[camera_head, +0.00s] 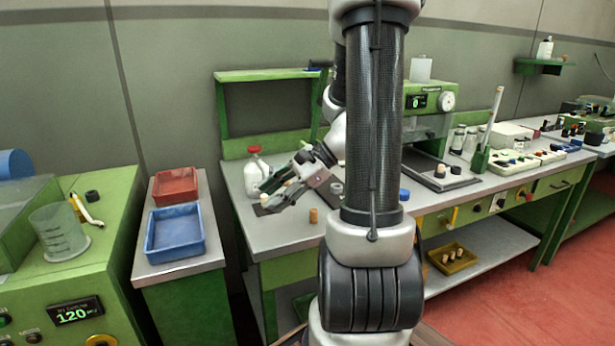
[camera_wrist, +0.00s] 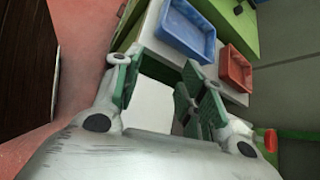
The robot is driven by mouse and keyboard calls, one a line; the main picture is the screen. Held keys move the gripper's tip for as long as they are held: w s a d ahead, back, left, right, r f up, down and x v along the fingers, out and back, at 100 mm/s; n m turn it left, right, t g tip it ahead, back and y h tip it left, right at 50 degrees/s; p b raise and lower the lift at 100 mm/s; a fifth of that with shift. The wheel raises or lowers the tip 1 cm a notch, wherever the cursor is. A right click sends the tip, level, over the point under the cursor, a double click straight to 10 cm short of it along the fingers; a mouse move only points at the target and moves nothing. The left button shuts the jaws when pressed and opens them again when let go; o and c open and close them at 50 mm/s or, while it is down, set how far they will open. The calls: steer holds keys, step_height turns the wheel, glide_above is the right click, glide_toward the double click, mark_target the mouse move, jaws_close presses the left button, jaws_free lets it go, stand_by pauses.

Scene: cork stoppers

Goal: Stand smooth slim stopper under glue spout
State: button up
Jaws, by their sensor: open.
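My gripper (camera_head: 270,194) is open above the left part of the workbench, near the white bottle. In the wrist view its green-padded fingers (camera_wrist: 163,92) stand apart with no stopper visible between them. A small tan cork stopper (camera_head: 313,215) stands upright on the bench, to the right of and nearer than my gripper. Another pale stopper (camera_head: 440,171) stands on the dark plate below the green machine with a dial (camera_head: 430,100). The glue spout cannot be made out clearly. At this size I cannot tell which stopper is smooth and slim.
A white bottle with a red cap (camera_head: 253,172) stands beside my gripper. Blue (camera_head: 174,254) and red (camera_head: 176,203) trays lie on the left cabinet. A yellow tray (camera_head: 436,262) with several corks is on the lower shelf. Bare bench lies around the standing cork.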

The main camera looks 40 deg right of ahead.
steer(key=s+a+r+n+g+h, duration=0.2)
steer(key=s+n, duration=0.3)
steer(key=s+a+r+n+g+h, duration=0.1)
steer(key=s+a+r+n+h, duration=0.15)
steer(key=s+n, duration=0.3)
steer(key=s+d+r+n+t+h, duration=0.1)
steer(key=s+d+r+n+h, duration=0.2)
steer(key=r+n, duration=0.3)
steer(key=shift+d+n+t+h, duration=0.4)
steer(key=shift+d+n+h, duration=0.25)
steer(key=shift+n, duration=0.6)
steer(key=shift+s, duration=0.1)
